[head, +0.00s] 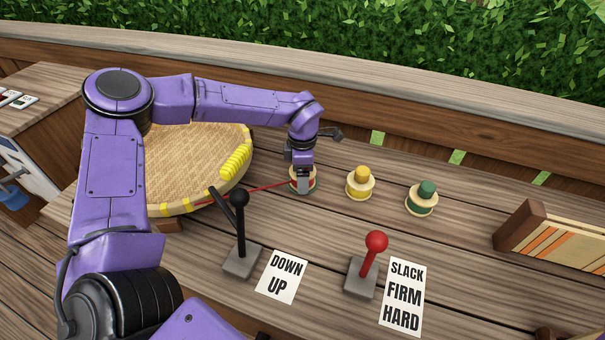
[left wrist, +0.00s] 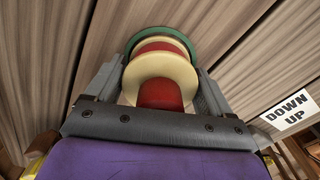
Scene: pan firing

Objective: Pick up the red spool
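The red spool (head: 303,188) stands on the wooden counter, mostly hidden under my left gripper in the head view. In the left wrist view the spool shows a red knob (left wrist: 160,94), cream flanges, a red band and a green rim at its far end. My left gripper (head: 304,184) is above it, pointing down. In the left wrist view its two fingers (left wrist: 160,78) stand wide apart, one on each side of the spool, close to the cream flange. Whether they touch it is not clear. My right gripper is not in view.
A yellow spool (head: 360,185) and a green spool (head: 422,200) stand to the right. A red line (head: 262,187) runs left toward a round woven tray (head: 185,160). Black (head: 240,225) and red-knobbed (head: 372,255) levers stand in front, beside labels. A wooden rack (head: 555,236) is at right.

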